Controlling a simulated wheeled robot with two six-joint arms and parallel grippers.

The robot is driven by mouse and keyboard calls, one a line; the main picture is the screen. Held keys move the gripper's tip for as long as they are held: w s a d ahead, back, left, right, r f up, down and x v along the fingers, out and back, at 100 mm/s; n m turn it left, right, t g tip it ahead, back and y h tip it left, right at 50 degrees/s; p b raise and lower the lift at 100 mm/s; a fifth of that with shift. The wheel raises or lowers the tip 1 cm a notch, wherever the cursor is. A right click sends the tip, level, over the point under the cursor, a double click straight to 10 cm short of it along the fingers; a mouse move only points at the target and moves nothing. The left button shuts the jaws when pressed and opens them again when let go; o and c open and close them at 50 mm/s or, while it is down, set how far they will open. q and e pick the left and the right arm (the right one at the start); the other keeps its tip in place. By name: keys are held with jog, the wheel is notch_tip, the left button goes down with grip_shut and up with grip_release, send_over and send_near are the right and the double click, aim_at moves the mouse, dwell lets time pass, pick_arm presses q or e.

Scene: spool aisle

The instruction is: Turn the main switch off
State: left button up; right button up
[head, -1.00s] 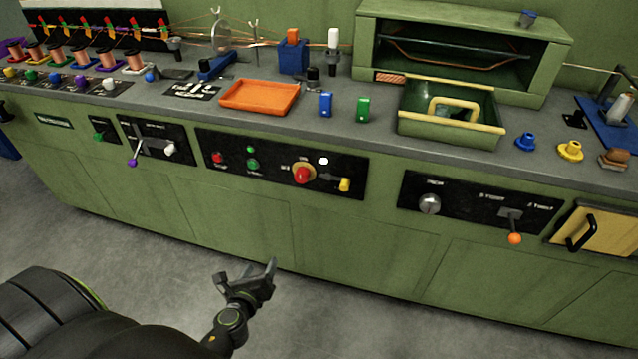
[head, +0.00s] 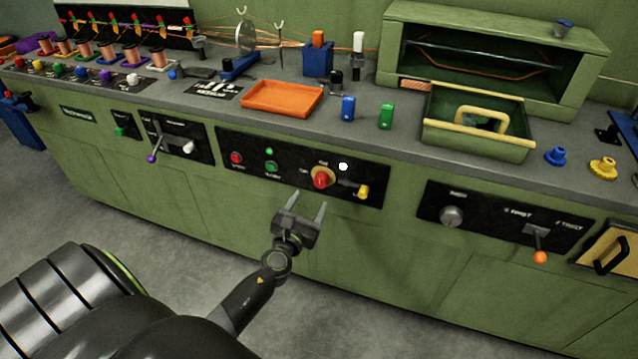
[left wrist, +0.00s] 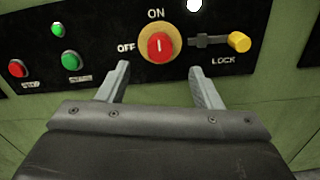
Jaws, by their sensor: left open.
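The main switch (head: 321,178) is a red rotary knob on a yellow round plate, set in a black panel. In the left wrist view the knob (left wrist: 160,46) has a white mark pointing up to ON, with OFF printed to its left. My left gripper (head: 306,208) is open and empty, just below and in front of the panel. In the left wrist view its two fingers (left wrist: 160,85) point up at the panel, one on each side below the knob, not touching it. My right gripper is in neither view.
A yellow-knobbed LOCK slider (left wrist: 239,42) sits right of the switch, with a lit white lamp (head: 343,167) above. Red (head: 236,158) and green (head: 271,167) buttons sit left. The counter edge overhangs above; an orange tray (head: 283,98) lies on it.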

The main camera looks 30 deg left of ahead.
aim_at(319, 184)
pick_arm(q)
jog(key=x, duration=0.7)
jog(key=shift+b, duration=0.35)
jog(key=shift+w+a, duration=0.1)
jog(key=shift+w, duration=0.5)
jog(key=c, duration=1)
